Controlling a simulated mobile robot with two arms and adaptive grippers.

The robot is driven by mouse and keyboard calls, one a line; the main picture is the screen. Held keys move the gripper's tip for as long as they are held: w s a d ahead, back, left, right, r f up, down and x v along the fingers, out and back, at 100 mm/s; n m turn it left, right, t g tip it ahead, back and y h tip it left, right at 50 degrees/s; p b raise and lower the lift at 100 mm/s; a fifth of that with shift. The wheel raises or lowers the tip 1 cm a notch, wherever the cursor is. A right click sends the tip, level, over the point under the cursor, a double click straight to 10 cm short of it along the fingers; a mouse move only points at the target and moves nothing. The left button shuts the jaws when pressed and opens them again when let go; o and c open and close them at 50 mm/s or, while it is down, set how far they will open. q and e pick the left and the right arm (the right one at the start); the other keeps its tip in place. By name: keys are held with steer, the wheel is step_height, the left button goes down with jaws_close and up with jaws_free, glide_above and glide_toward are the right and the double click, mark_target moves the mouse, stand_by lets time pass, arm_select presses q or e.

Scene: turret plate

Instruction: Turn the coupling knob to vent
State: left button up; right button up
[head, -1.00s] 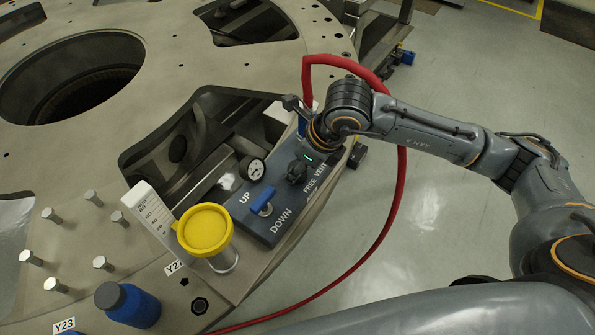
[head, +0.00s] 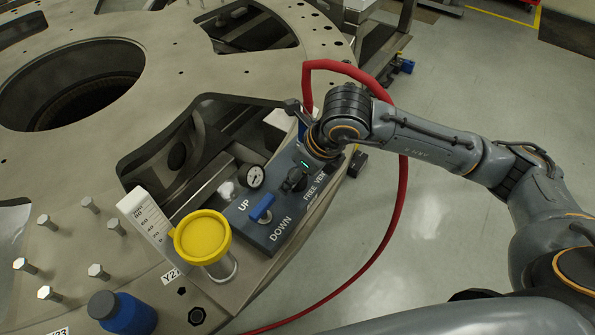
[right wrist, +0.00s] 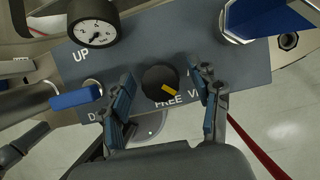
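The coupling knob (head: 294,179) is a round black knob on the dark grey control panel (head: 238,215), beside the FREE and VENT labels. It also shows in the right wrist view (right wrist: 158,82), where its yellow mark points to the lower right, near the gap between FREE and the partly hidden VENT. My right gripper (right wrist: 163,76) is open, with one blue-padded finger on each side of the knob and visible gaps between. How deep the fingers reach is unclear. My left gripper is not in view.
A blue lever (head: 262,207) stands between UP and DOWN, near a pressure gauge (head: 251,176). A yellow-capped cylinder (head: 203,237) stands left of the panel. A red hose (head: 404,200) loops behind my right arm. Open floor lies to the right.

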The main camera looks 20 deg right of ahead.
steer(key=shift+r, duration=0.15)
steer(key=v, duration=1.1)
steer(key=shift+s+r, duration=0.15)
steer(key=shift+r, duration=0.2)
steer(key=shift+d, duration=0.1)
